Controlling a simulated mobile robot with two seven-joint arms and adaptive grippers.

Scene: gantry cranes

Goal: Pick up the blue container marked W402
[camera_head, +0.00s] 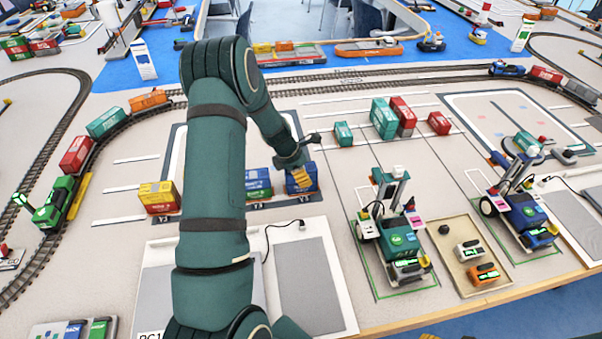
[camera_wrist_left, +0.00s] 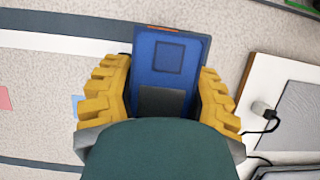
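A blue container (camera_head: 309,172) stands at the right end of the row of bays, partly covered by my left gripper (camera_head: 301,177). No W402 mark is readable on it. In the left wrist view the blue container (camera_wrist_left: 158,62) lies between the yellow fingers of my left gripper (camera_wrist_left: 163,95), one on each side, close to its long edges. I cannot tell whether they touch it. In the head view, it looks level with its neighbour on the table. A sliver of yellow at the bottom edge of the head view may be my right gripper (camera_head: 430,336); its state is hidden.
Another blue container (camera_head: 258,184) stands just left, and a yellow and red one (camera_head: 159,197) further left. A white-framed grey panel (camera_head: 309,283) with a cable lies in front. Green (camera_head: 398,236) and blue (camera_head: 524,212) crane models stand to the right.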

